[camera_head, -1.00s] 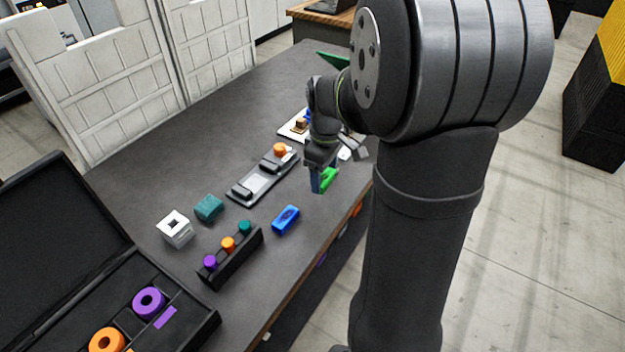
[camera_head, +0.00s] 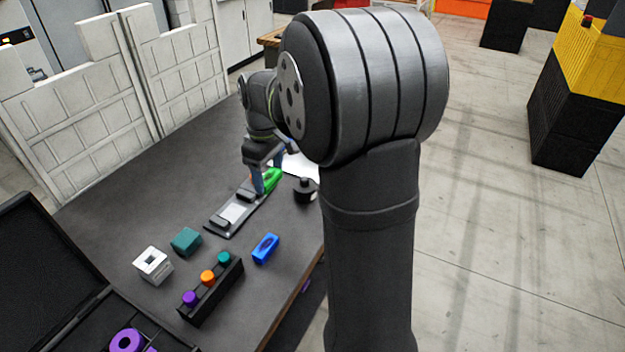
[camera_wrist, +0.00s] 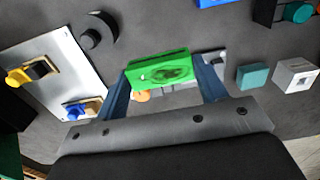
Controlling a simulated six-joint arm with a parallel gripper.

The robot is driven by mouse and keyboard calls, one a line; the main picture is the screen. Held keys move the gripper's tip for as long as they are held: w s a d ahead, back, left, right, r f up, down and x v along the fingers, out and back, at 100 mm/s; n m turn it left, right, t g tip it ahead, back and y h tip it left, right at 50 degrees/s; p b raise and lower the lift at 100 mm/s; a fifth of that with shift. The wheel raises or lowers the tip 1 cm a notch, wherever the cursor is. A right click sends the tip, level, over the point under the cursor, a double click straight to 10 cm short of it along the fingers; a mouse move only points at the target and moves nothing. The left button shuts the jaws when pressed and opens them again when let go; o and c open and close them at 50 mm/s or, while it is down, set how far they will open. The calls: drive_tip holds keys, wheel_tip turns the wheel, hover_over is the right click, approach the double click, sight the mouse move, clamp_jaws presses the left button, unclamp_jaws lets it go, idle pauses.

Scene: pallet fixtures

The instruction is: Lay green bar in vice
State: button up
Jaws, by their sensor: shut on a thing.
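The green bar (camera_head: 274,178) is held between the fingers of my gripper (camera_head: 268,180), above the far end of the vice. In the wrist view the bar (camera_wrist: 158,68) lies across between both blue fingers of my gripper (camera_wrist: 163,78), with a dark oval mark on its face. The vice (camera_head: 233,213) is a long grey plate with black jaw blocks and a light patch between them. Its far end is hidden behind my gripper and the bar. In the wrist view the vice (camera_wrist: 183,98) shows partly below the bar, with an orange knob (camera_wrist: 140,96) beside it.
A round black part (camera_head: 305,190) stands right of the vice. A blue block (camera_head: 265,248), a teal block (camera_head: 186,241), a white block (camera_head: 153,265) and a black rack (camera_head: 212,290) with coloured pegs are nearer. A white board (camera_wrist: 50,75) with small parts lies left in the wrist view.

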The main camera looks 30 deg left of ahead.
drive_tip(key=s+a, duration=0.5)
drive_tip(key=a, duration=0.4)
drive_tip(key=shift+w+a+f, duration=0.1)
drive_tip(key=shift+f, duration=1.6)
drive_tip(key=shift+w+a+f, duration=0.1)
drive_tip(key=shift+f, duration=1.6)
drive_tip(key=shift+f, duration=1)
drive_tip(key=o, duration=1.3)
drive_tip(key=shift+o, duration=0.2)
drive_tip(key=shift+r, duration=0.1)
wheel_tip(320, 180, up, 9)
drive_tip(key=shift+f, duration=0.2)
